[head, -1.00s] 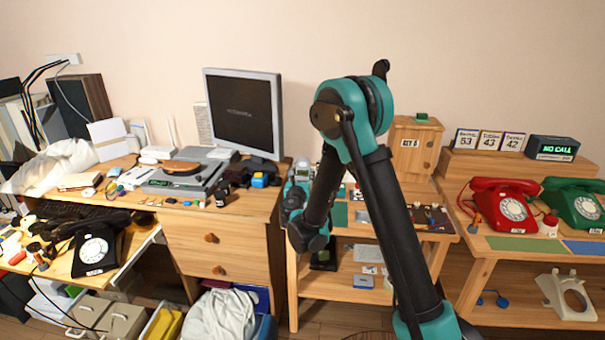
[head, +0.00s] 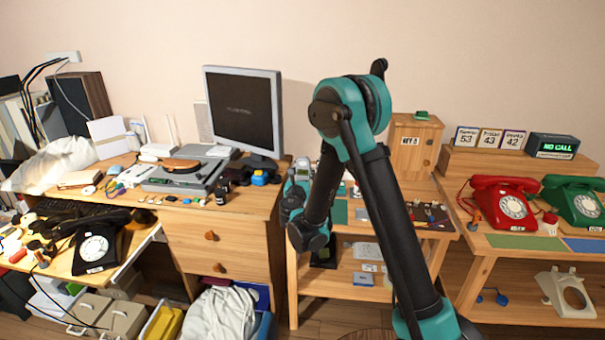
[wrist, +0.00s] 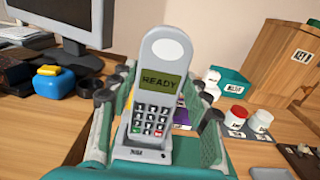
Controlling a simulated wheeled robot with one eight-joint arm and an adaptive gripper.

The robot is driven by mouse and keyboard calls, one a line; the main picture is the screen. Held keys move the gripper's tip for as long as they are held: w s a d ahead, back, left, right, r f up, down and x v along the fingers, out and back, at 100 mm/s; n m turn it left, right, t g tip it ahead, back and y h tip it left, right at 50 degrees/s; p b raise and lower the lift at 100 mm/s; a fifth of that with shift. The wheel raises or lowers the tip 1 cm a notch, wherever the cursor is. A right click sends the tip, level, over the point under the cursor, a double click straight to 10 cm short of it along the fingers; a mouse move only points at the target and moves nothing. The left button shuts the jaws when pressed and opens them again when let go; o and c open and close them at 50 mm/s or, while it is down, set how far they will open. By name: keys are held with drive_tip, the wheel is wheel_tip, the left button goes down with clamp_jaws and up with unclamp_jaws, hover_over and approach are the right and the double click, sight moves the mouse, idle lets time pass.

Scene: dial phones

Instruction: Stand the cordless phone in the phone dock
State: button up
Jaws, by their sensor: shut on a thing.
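The pale grey cordless phone (wrist: 160,105) stands nearly upright in the wrist view, its keypad and its green "READY" screen towards the camera. My gripper (wrist: 157,112) is shut on it, with one teal and grey finger at each side. A wider pale base with a small label (wrist: 141,155) shows at the phone's lower end; it looks like the phone dock, but I cannot tell whether the phone is fully seated. In the head view the phone (head: 302,168) is small, beside my gripper (head: 294,192) above the middle shelf table, partly hidden by my arm.
A wooden cabinet (wrist: 285,62), a red-lidded jar (wrist: 236,117) and a white jar (wrist: 260,121) stand to the right of my gripper. Red (head: 503,199) and green (head: 574,207) dial phones are further right.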

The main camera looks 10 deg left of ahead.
drive_tip(key=shift+f, duration=1.4)
drive_tip(key=o, duration=1.4)
drive_tip(key=shift+r, duration=0.1)
